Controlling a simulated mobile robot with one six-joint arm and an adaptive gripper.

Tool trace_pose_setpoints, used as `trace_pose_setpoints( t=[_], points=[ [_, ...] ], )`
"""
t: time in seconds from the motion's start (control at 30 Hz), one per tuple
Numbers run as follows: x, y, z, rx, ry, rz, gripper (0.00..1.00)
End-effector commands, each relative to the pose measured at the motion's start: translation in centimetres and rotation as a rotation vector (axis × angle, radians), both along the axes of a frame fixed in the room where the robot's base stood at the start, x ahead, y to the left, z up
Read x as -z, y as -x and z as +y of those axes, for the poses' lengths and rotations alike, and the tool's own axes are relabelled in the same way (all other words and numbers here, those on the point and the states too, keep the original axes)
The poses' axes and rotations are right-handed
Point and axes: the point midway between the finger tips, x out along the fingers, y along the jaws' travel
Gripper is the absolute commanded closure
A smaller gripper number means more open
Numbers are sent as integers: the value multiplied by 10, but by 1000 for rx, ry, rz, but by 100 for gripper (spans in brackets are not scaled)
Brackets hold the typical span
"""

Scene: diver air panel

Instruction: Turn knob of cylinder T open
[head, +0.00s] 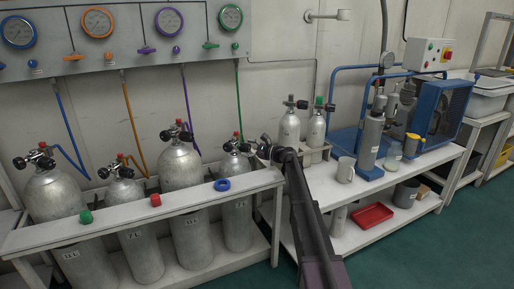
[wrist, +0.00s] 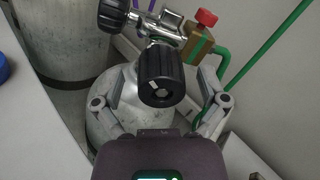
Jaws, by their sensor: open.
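My gripper (head: 264,148) is at the valve of the rightmost grey cylinder (head: 237,222) in the front rack, the one with the green hose. In the wrist view my gripper (wrist: 162,88) is open. Its fingers stand on either side of a ribbed black knob (wrist: 160,70) that faces the camera, with gaps on both sides. The knob sits on a chrome valve (wrist: 170,28) above the cylinder's shoulder (wrist: 106,128). I cannot read a letter T on any cylinder, so I cannot tell from the pictures whether this is cylinder T.
Another black knob (wrist: 113,14) and a brass block with a red knob (wrist: 206,17) are close by. The green hose (wrist: 255,55) runs at right. The white rack rail (head: 140,213) crosses in front of the cylinders. Two smaller cylinders (head: 302,130) stand right of my gripper.

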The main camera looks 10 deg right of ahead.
Motion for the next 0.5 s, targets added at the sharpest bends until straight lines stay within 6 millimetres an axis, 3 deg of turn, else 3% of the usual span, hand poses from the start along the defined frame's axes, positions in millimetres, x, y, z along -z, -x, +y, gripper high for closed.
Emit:
trace_pose_setpoints(
  t=[0.5],
  points=[
    [-1,-1,0,0,-169,290,8]
  ],
)
